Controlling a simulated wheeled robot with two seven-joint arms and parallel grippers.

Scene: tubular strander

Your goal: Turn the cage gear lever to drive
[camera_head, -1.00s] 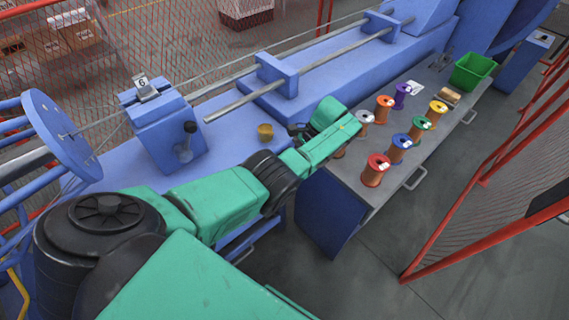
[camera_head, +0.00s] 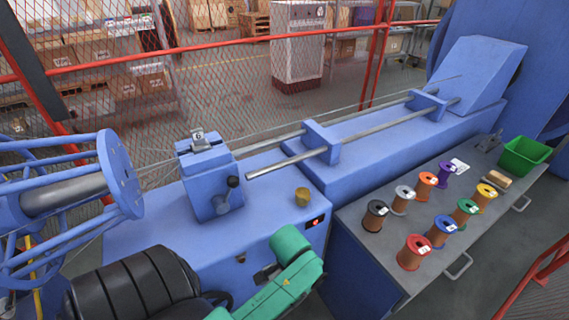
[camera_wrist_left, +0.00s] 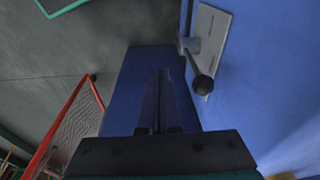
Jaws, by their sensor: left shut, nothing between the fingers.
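A lever with a black ball knob (camera_wrist_left: 203,86) stands out from a grey plate (camera_wrist_left: 211,40) on a blue face in the left wrist view. My left gripper (camera_wrist_left: 161,78) is shut and empty, with the knob to the right of its fingertips and apart from them. In the head view, another black-knobbed lever (camera_head: 232,184) sits on the blue box marked 6 (camera_head: 205,180). A small plate with a dark part (camera_head: 266,274) shows on the machine's front face; I cannot tell if it is the wrist view's lever. My left fingers are not clear in the head view.
A grey bench (camera_head: 375,258) with several wire spools and a green bin (camera_head: 525,154) stands right of the blue machine base. A brass-coloured cup (camera_head: 302,197) sits on the base. A blue cage wheel (camera_head: 122,175) is at the left. Red-framed mesh fences stand behind and right.

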